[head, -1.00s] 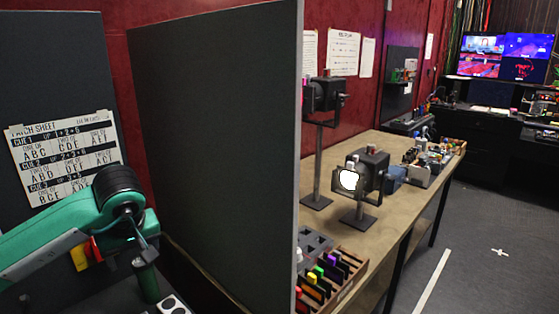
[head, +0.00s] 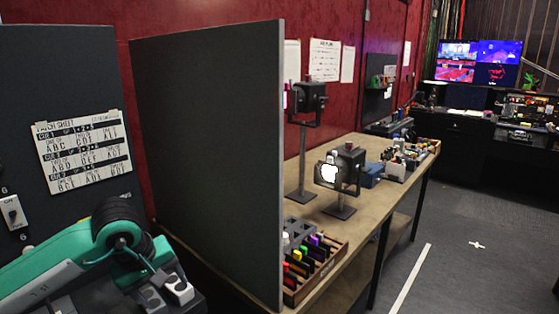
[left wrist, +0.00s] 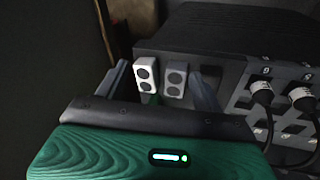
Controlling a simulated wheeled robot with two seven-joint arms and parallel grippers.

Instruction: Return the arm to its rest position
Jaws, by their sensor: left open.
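My left arm comes in from the left in the head view, green with a black joint. Its gripper (head: 152,284) is low in the picture, and its fingertips are hard to make out there. In the left wrist view my left gripper (left wrist: 162,76) is open, with one grey finger at each side. Two small blocks with black round dots, one white (left wrist: 145,76) and one grey (left wrist: 175,79), show between the fingers, in front of a dark box (left wrist: 230,45). I cannot tell whether the fingers touch them. My right gripper is not in view.
A tall dark partition (head: 210,150) stands just right of the arm. A patch sheet (head: 85,150) hangs on the dark panel behind. A switch (head: 13,212) is at the far left. Black cables (left wrist: 262,95) plug into the box. A bench (head: 300,215) with lamps stands beyond the partition.

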